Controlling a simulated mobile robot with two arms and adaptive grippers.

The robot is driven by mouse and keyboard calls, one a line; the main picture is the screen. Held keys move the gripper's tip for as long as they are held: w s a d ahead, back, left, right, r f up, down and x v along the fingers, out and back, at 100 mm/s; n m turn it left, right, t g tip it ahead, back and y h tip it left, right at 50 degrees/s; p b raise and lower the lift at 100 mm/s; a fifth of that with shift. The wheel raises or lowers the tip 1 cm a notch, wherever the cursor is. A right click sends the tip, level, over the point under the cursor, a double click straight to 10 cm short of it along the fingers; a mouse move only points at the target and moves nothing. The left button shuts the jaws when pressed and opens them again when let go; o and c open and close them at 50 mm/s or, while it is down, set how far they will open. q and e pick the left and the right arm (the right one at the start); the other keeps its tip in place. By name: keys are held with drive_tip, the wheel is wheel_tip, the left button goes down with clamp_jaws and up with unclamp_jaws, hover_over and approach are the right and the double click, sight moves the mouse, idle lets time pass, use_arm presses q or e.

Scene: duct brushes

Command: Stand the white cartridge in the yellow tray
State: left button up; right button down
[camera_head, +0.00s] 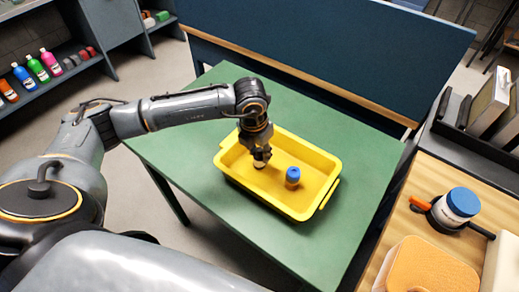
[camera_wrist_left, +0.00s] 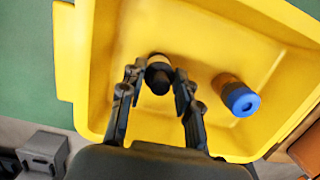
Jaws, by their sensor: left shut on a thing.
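The yellow tray (camera_head: 322,206) sits on the green table, and its floor and walls fill much of the left wrist view (camera_wrist_left: 75,50). My left gripper (camera_head: 261,157) points down inside the left part of the tray. Its fingers (camera_wrist_left: 158,82) are shut on the white cartridge (camera_wrist_left: 158,60), which shows a pale rim and a dark end between them. In the head view only a small pale piece of the cartridge (camera_head: 259,164) shows below the fingers. It looks upright and low; I cannot tell whether it touches the tray floor. My right gripper is out of view.
A blue-capped cartridge (camera_head: 292,177) stands in the tray to the right of my gripper. The green table (camera_head: 330,239) is clear around the tray. A blue panel (camera_head: 330,55) rises behind. A wooden counter (camera_head: 405,215) with a blue-lidded jar (camera_head: 461,205) is at the right.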

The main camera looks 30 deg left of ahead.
use_arm(q)
drive_tip(key=shift+f, duration=0.1)
drive_tip(key=o, duration=1.1)
drive_tip(key=shift+r, duration=0.3)
drive_tip(key=r, duration=0.4)
drive_tip(key=s+r+b, duration=0.1)
drive_tip(key=r, duration=0.6)
drive_tip(key=shift+s+a+r+b, duration=0.1)
drive_tip(key=shift+s+r+b, duration=0.2)
drive_tip(key=shift+s+b, duration=0.1)
